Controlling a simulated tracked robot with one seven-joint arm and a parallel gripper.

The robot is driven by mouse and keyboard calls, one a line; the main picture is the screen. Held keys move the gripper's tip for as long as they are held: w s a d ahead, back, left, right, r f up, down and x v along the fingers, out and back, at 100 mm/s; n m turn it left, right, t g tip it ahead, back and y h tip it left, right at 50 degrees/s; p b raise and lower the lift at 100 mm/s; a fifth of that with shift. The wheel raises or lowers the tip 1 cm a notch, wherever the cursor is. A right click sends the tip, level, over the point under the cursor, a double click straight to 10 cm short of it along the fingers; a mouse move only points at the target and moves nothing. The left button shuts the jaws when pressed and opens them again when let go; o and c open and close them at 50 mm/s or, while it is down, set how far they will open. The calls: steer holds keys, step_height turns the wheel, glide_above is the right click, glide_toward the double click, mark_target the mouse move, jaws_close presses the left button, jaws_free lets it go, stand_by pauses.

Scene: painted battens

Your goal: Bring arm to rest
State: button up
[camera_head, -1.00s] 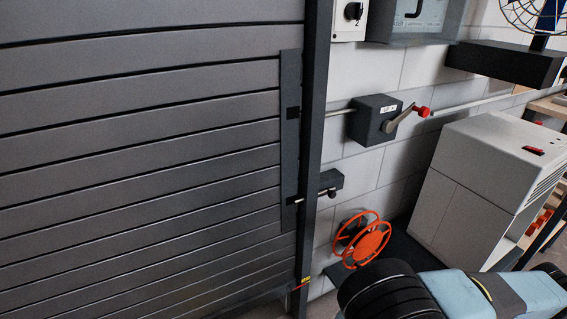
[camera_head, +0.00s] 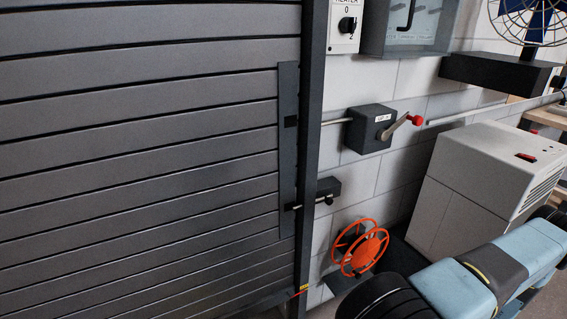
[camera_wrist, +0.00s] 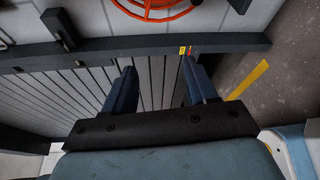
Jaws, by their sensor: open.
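My arm's light blue and black links (camera_head: 450,290) cross the lower right of the head view. My gripper (camera_wrist: 156,88) shows in the wrist view with its two dark blue fingers well apart and nothing between them. Beyond the fingers are the grey slats (camera_wrist: 150,75) of the shutter and its dark side rail (camera_wrist: 120,48). The gripper itself is not visible in the head view.
The slatted shutter (camera_head: 140,150) fills the left. Right of its rail are a lever box (camera_head: 370,128), an orange handwheel (camera_head: 360,248), a switch panel (camera_head: 343,25), a white cabinet (camera_head: 480,185) and a caged fan (camera_head: 535,20) on a dark shelf (camera_head: 490,70). Floor (camera_wrist: 265,75) shows in the wrist view.

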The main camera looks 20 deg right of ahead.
steer(key=w+a+r+n+g+y, duration=0.15)
steer(key=w+r+n+g, duration=0.35)
steer(key=r, duration=0.5)
steer(key=w+a+r+n+g, duration=0.2)
steer(key=w+r+n, duration=0.4)
steer(key=r, duration=0.4)
steer(key=w+a+r+n+g+y, duration=0.15)
steer(key=w+r+n+g, duration=0.25)
steer(key=r+n, duration=0.45)
steer(key=w+a+r+n+g+h, duration=0.25)
steer(key=a+r+n, duration=0.25)
steer(key=a+r, duration=0.5)
steer(key=s+a+r+n+h, duration=0.2)
steer(key=a+r+n+h, duration=0.1)
steer(key=a+r+n, duration=0.4)
steer(key=s+a+r+n+h, duration=0.25)
steer(key=a+r, duration=0.25)
steer(key=r, duration=0.5)
steer(key=s+a+r+n+t+h, duration=0.3)
steer(key=s+a+r+n+t, duration=0.1)
steer(key=s+a+r+n, duration=0.5)
steer(key=s+n, duration=0.2)
steer(key=shift+s+a+r, duration=0.2)
steer(key=shift+s+a, duration=0.1)
steer(key=shift+s, duration=0.05)
steer(key=shift+s+a+r+n, duration=0.2)
steer(key=shift+s+a+n, duration=0.05)
steer(key=shift+s+n, duration=0.3)
steer(key=shift+w, duration=0.15)
